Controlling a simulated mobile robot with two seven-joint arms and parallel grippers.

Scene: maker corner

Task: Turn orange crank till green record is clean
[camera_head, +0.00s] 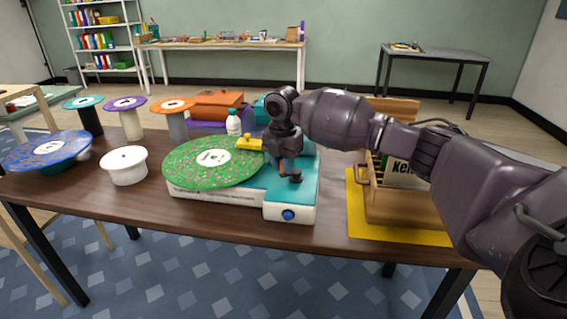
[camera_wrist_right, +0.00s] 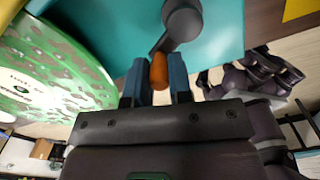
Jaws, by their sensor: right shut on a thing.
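The green record (camera_head: 205,162) lies flat on the teal and white cleaning machine (camera_head: 290,212). Pale specks and patches cover its green surface around the white label, and it also shows at the left of the right wrist view (camera_wrist_right: 45,75). My right gripper (camera_wrist_right: 159,84) is shut on the orange crank handle (camera_wrist_right: 159,70), with one blue finger on each side. The crank's dark arm and round hub (camera_wrist_right: 182,20) lie just beyond it on the teal top. In the head view my right gripper (camera_head: 284,168) largely hides the crank. My left gripper is not in view.
A yellow piece (camera_head: 248,144) reaches over the record's edge. A white bottle (camera_head: 233,123) stands behind the record. A white bowl (camera_head: 124,166) and a blue record (camera_head: 45,151) are left. A wooden crate (camera_head: 375,205) on a yellow mat (camera_head: 357,222) stands right.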

